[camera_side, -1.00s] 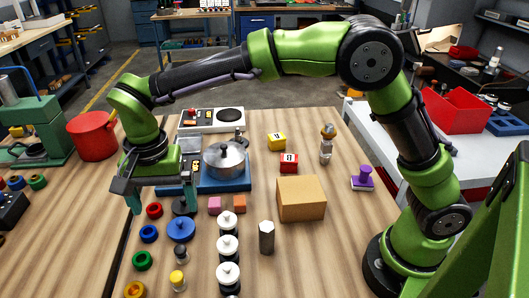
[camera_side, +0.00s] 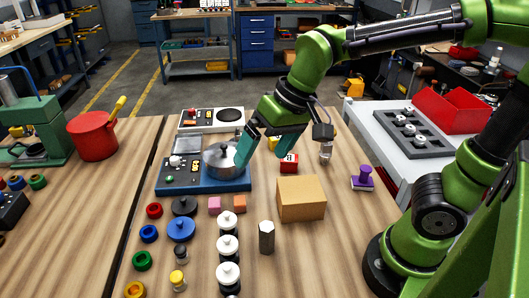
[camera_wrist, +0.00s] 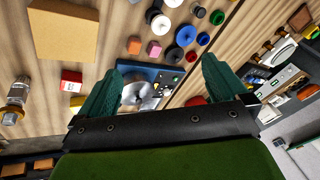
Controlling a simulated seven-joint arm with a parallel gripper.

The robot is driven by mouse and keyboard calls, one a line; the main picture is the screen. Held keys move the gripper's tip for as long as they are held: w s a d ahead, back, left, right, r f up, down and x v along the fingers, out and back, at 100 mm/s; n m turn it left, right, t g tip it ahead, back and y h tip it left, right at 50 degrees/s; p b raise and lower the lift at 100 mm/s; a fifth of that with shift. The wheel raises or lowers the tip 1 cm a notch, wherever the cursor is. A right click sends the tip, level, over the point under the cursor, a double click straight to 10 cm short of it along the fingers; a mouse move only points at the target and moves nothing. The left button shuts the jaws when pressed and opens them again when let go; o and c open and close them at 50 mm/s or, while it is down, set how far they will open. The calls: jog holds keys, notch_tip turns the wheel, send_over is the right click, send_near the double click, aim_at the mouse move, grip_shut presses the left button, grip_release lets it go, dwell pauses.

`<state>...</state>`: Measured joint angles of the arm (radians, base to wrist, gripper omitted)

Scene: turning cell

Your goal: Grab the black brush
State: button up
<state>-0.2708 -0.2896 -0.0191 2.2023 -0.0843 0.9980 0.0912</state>
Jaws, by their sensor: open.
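I cannot make out a black brush for certain in either view. In the wrist view the open fingers (camera_wrist: 170,62) frame the grey pot and the blue station. A flat black disc (camera_side: 184,206) lies on the wooden table in front of the station; it is not clearly a brush.
A cardboard box (camera_side: 301,198), a red block (camera_side: 289,164), a hexagonal metal piece (camera_side: 266,237) and a purple stamp (camera_side: 362,179) stand on the table. A red pot (camera_side: 92,138) is at left. Several coloured rings and white-topped pieces fill the front left. Clear wood lies at front right.

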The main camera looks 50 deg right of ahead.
jog(key=s+d+t, duration=0.1)
jog(key=s+d, duration=0.1)
jog(key=s+d+r+m+t, duration=0.1)
jog(key=s+d, duration=0.1)
jog(key=s+d+t, duration=0.1)
jog(key=s+d, duration=0.1)
jog(key=shift+s+d+r+m, duration=0.1)
jog(key=shift+d+r+m, duration=0.05)
jog(key=shift+d+m, duration=0.25)
jog(key=shift+c, duration=0.8)
jog(key=shift+d+r+t+h, duration=0.1)
jog(key=shift+d+t+h, duration=0.1)
jog(key=shift+t+h, duration=0.1)
jog(key=shift+c, duration=1.4)
jog(key=c, duration=0.3)
jog(key=shift+c, duration=0.2)
jog(key=shift+a, duration=0.1)
